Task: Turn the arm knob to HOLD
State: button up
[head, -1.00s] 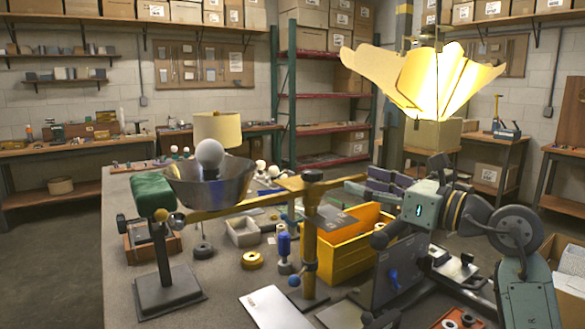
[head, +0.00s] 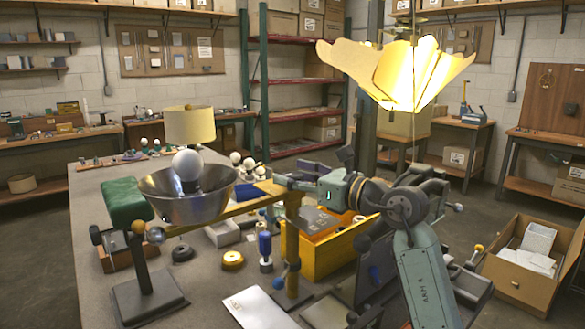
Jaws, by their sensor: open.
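A yellow-brown lamp arm (head: 232,210) runs from a wide metal bowl shade (head: 165,205) with a white bulb (head: 187,165) to an upright post (head: 291,240). A dark knob-like part (head: 285,181) sits at the post's top. I cannot read a HOLD mark or tell the knob's setting.
A yellow bin (head: 325,257) stands right behind the post. A green cushion on a stand (head: 124,200) is at the left. A lit petal shade (head: 400,75) hangs above my arm.

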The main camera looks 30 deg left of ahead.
jog(key=shift+a, duration=0.4)
jog(key=shift+c, duration=0.2)
jog(key=c, duration=1.1)
jog(key=shift+c, duration=0.2)
